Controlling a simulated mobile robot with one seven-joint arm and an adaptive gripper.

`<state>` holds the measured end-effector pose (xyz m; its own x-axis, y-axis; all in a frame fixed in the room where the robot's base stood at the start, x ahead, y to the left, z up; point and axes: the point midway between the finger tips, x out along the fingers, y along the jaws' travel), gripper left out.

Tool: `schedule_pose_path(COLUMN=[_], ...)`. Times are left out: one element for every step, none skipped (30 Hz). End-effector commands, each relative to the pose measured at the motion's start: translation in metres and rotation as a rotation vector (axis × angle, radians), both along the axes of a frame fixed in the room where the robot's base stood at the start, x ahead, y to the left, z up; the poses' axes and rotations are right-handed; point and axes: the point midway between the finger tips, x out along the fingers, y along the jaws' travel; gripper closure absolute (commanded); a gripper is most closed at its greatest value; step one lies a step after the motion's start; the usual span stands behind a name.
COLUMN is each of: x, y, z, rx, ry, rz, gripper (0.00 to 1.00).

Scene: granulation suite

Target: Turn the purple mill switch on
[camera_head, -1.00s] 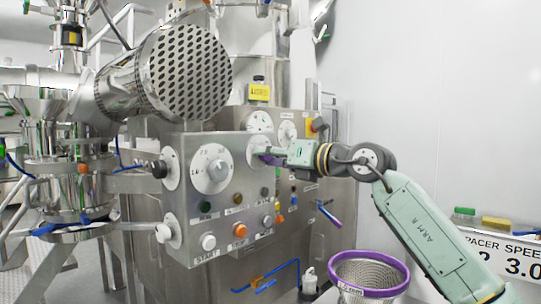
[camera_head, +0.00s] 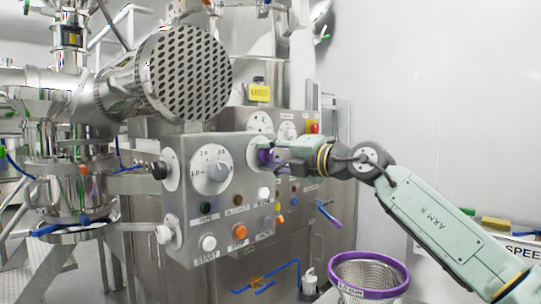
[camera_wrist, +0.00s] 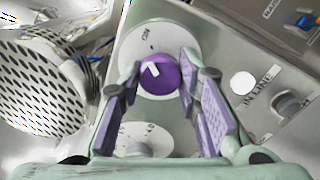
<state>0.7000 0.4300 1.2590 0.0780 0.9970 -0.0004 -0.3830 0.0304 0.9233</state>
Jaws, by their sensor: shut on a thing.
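The purple mill switch (camera_wrist: 160,76) is a round knob with a white pointer mark, set on a white dial plate with a label that appears to read ON. The mark points up and left, towards that label. My gripper (camera_wrist: 161,62) is shut on the switch, one finger on each side of it. In the head view, my gripper (camera_head: 273,158) reaches in from the right to the grey control box. The purple switch (camera_head: 264,157) shows there at its fingertips, partly hidden. A white lamp (camera_wrist: 243,82) beside the switch, near an IN LINE label, is bright.
A large grey dial (camera_head: 212,172) and several push buttons, one orange (camera_head: 240,231), share the box front. A perforated drum (camera_head: 188,74) is above left. A purple-rimmed mesh basket (camera_head: 369,277) stands below my arm. The right wall side is open.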

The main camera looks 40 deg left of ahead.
Motion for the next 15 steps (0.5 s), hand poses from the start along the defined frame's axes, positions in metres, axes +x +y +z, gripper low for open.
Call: schedule_pose_path(x=[0.0013, 0.0014, 0.0015, 0.0017, 0.0018, 0.0018, 0.0017, 0.0016, 0.0016, 0.0016, 0.0016, 0.0016, 0.0016, 0.0016, 0.0015], y=[-0.0009, -0.0009, -0.0009, -0.0009, -0.0009, -0.0009, -0.0010, -0.0010, -0.0010, -0.0010, -0.0010, -0.0009, -0.0009, -0.0009, -0.0009], z=[0.0016, 0.0014, 0.0013, 0.0013, 0.0013, 0.0013, 0.0014, 0.0015, 0.0015, 0.0015, 0.0015, 0.0015, 0.0015, 0.0015, 0.0015], rx=[0.004, 0.005, 0.006, 0.007, 0.008, 0.009, 0.010, 0.010, 0.011, 0.012, 0.012, 0.012, 0.012, 0.012, 0.012], ry=[0.021, 0.032, 0.045, 0.054, 0.062, 0.070, 0.076, 0.080, 0.086, 0.089, 0.092, 0.094, 0.095, 0.096, 0.097], rz=[-0.003, -0.003, -0.004, -0.004, -0.004, -0.004, -0.004, -0.004, -0.004, -0.004, -0.004, -0.004, -0.004, -0.004, -0.004], gripper=[0.97, 0.97, 0.97, 0.97, 0.97, 0.97, 0.97, 0.97, 0.97, 0.97, 0.97, 0.97, 0.97, 0.97, 0.97])
